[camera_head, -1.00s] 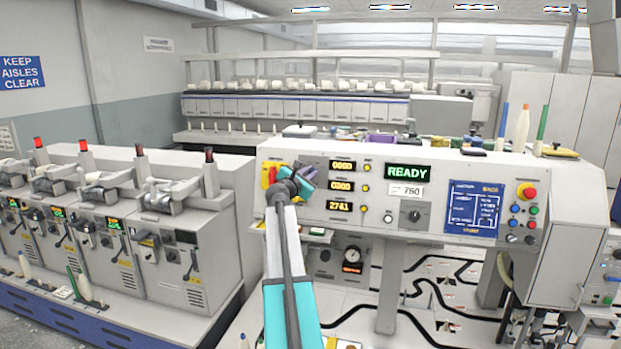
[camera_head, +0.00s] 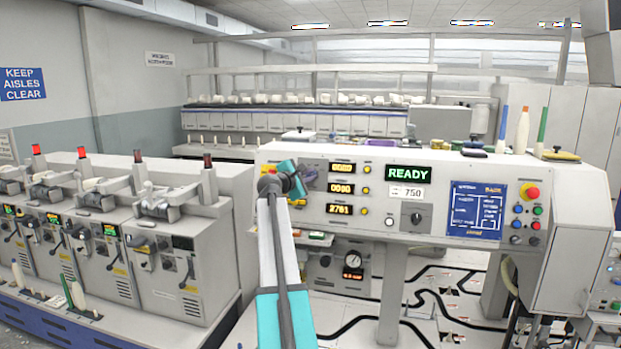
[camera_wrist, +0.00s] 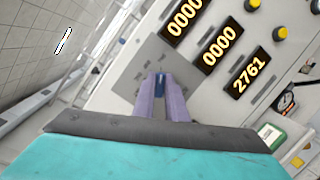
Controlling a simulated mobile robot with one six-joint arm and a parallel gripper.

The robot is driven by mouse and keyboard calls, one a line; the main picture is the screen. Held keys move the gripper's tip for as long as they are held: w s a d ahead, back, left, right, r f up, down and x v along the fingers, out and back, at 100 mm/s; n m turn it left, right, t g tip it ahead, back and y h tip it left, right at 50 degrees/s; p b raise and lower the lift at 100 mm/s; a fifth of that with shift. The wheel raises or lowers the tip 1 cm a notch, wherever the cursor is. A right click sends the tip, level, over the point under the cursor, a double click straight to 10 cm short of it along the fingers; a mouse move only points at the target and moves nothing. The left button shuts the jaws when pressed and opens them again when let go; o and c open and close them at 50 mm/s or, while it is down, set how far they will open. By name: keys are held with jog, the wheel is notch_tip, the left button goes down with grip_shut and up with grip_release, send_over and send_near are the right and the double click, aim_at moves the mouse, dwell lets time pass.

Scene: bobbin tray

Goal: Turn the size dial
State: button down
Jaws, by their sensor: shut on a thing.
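My gripper (camera_wrist: 163,88) is shut on a small dark blue knob (camera_wrist: 161,80), which stands in front of a grey plate (camera_wrist: 128,80) on the machine's panel. The purple fingers lie along both sides of it and hide most of it. I cannot read a scale, so I cannot tell its setting. In the head view, the gripper (camera_head: 304,180) is at the left end of the pale control panel (camera_head: 460,162), and the knob itself is hard to make out. A separate black rotary knob (camera_head: 416,217) sits under the "750" label.
Amber number displays (camera_head: 341,189) sit right of the gripper, with a green READY display (camera_head: 408,174) farther right. Red-topped machines (camera_head: 170,260) stand on the left. A pressure gauge (camera_head: 354,260) is below the panel.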

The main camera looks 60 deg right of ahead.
jog(key=shift+a+f, duration=0.15)
jog(key=shift+f, duration=0.05)
jog(key=c, duration=1.8)
grip_release()
jog(key=shift+a+r, duration=0.1)
jog(key=shift+r, duration=0.05)
jog(key=s+a+r+b, duration=0.1)
jog(key=a+b, duration=0.2)
jog(key=a, duration=1)
jog(key=shift+a+r, duration=0.25)
jog(key=shift+r, duration=0.05)
